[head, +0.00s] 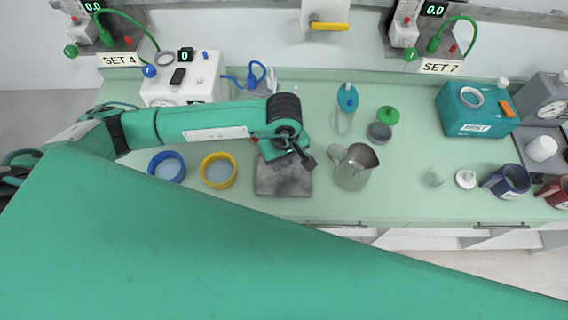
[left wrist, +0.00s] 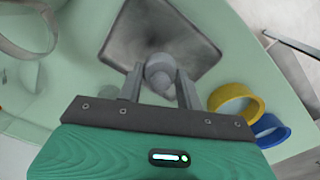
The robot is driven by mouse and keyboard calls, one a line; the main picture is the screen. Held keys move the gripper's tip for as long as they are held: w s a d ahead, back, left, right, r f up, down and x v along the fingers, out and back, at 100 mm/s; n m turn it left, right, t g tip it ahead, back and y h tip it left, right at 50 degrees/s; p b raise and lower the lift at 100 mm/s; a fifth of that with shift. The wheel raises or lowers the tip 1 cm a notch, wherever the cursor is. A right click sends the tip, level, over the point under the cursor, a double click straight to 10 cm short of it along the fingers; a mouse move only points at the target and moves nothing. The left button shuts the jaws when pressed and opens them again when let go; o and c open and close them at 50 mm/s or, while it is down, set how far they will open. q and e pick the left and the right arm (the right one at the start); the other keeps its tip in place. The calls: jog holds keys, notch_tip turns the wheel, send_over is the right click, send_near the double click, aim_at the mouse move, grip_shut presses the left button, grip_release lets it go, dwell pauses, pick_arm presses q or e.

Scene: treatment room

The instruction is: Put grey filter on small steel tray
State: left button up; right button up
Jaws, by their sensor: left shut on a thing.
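My left gripper (head: 298,160) is over the small steel tray (head: 270,187) on the green counter. In the left wrist view the gripper (left wrist: 160,88) is shut on the grey filter (left wrist: 159,67), a small rounded grey piece between the fingers. The tray (left wrist: 205,52) lies behind and below the filter in that view. I cannot tell whether the filter touches the tray. In the head view the gripper and arm largely hide the filter. My right gripper is not in view.
A steel jug (head: 354,172) stands just right of the tray. A yellow ring (head: 218,184) and a blue ring (head: 181,175) lie to its left. A white device (head: 205,86) stands behind. The counter right of the jug has free room.

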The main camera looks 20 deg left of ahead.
aim_at(284, 168)
pick_arm(q)
notch_tip(284, 168, down, 4)
jog(key=shift+f+p, duration=0.25)
jog(key=shift+p, duration=0.45)
jog(key=shift+f, duration=0.1)
jog(key=shift+f+b, duration=0.15)
jog(key=shift+b, duration=0.15)
jog(key=o, duration=1)
